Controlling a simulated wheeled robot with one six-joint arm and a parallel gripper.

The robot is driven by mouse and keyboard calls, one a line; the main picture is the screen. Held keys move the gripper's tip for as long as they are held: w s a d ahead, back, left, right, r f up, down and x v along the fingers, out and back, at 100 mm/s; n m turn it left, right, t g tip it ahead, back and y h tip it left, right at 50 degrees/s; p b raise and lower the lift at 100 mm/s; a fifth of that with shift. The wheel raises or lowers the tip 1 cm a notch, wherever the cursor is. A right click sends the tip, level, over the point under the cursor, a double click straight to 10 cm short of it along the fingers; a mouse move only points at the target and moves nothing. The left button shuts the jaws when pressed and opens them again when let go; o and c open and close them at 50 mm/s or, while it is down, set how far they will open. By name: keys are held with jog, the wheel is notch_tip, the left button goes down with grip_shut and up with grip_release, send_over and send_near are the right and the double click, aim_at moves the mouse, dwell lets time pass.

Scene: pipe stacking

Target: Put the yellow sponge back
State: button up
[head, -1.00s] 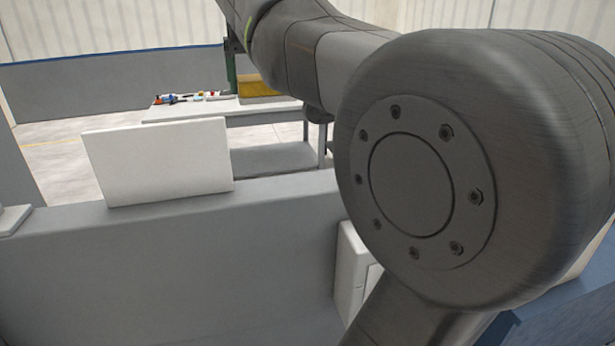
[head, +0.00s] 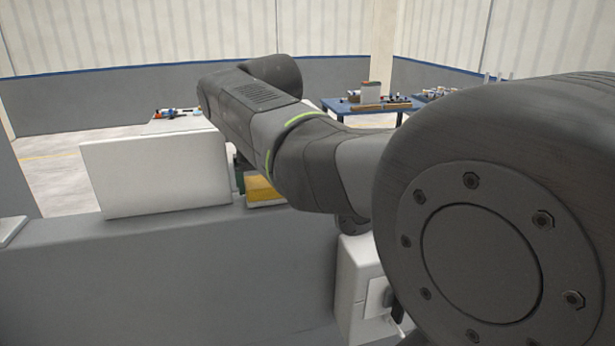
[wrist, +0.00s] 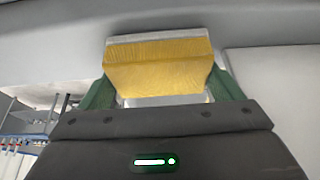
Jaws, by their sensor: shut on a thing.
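The yellow sponge (wrist: 158,66) is between the green fingers of my gripper (wrist: 160,88) in the wrist view. The gripper is shut on it. In the head view, part of the sponge (head: 265,190) shows below my arm, just beyond the top edge of the grey ledge. One green finger (head: 240,178) shows to its left there. The rest of the gripper is hidden behind my arm and the ledge in the head view.
A white panel (head: 155,173) stands up from the grey ledge (head: 150,265) to the left of the sponge. A white box (head: 358,262) is at the ledge's right. Tables with tools (head: 180,118) and parts (head: 370,103) stand further back.

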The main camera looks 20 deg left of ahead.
jog(key=shift+f, duration=0.2)
jog(key=o, duration=0.7)
jog(key=v, duration=1.2)
jog(key=shift+r, duration=0.15)
